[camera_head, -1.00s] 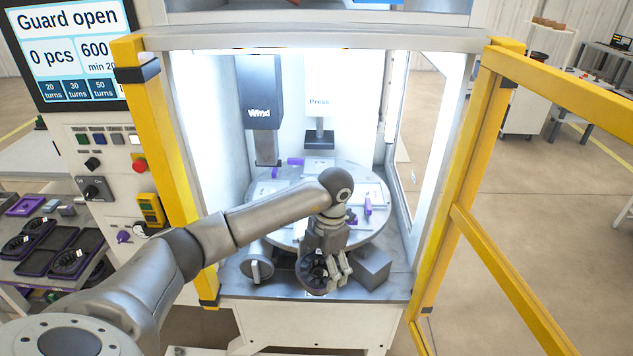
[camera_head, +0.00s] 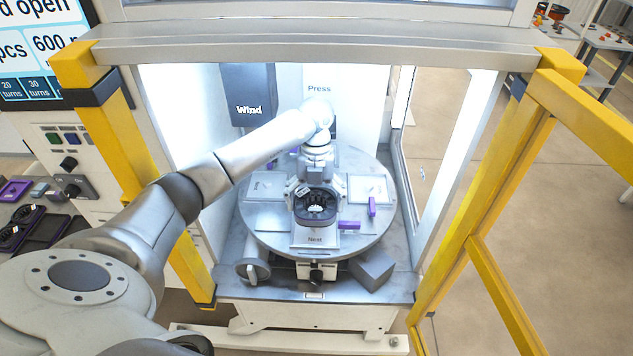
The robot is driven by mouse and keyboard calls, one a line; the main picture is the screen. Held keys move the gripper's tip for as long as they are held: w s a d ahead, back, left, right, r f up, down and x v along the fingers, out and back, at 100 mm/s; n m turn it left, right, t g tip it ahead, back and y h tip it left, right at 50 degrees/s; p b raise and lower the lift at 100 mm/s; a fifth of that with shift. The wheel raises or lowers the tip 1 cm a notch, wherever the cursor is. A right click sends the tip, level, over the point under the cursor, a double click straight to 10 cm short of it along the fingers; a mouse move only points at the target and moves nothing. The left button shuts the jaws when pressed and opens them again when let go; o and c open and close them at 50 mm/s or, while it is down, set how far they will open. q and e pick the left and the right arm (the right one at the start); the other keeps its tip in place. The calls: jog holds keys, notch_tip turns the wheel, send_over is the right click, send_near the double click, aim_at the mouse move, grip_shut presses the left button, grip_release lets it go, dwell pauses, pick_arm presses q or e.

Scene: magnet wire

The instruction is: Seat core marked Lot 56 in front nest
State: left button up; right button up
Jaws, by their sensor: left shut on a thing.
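My left gripper (camera_head: 315,188) is shut on a dark ring-shaped core (camera_head: 316,208) with a pale toothed inside and a small white label. It holds the core over the front nest (camera_head: 315,239), a light block marked "Nest" at the front of the round turntable (camera_head: 272,241). The label is too small to read. I cannot tell whether the core touches the nest or is a little above it. My right gripper is not in view.
The yellow guard door (camera_head: 505,175) stands open on the right. The "Wind" head (camera_head: 248,95) and the "Press" unit (camera_head: 320,88) stand behind. Purple clamps (camera_head: 372,206) sit on the turntable. A grey block (camera_head: 372,268) and a cylinder (camera_head: 252,270) flank the front.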

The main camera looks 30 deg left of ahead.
pick_arm(q)
jog(key=shift+w+a, duration=0.1)
jog(key=shift+w, duration=0.1)
jog(key=shift+s+r, duration=0.1)
jog(key=shift+s+d+f+b, duration=0.2)
jog(key=shift+f+b, duration=0.2)
jog(key=shift+s+d+f+b, duration=0.2)
jog(key=shift+f+b, duration=0.15)
jog(key=shift+b, duration=0.05)
jog(key=f+b, duration=0.2)
jog(key=f, duration=0.1)
jog(key=shift+w+a, duration=0.2)
jog(key=shift+f, duration=0.3)
jog(key=shift+d+f+b, duration=0.1)
jog(key=shift+f+b, duration=0.05)
jog(key=shift+b, duration=0.15)
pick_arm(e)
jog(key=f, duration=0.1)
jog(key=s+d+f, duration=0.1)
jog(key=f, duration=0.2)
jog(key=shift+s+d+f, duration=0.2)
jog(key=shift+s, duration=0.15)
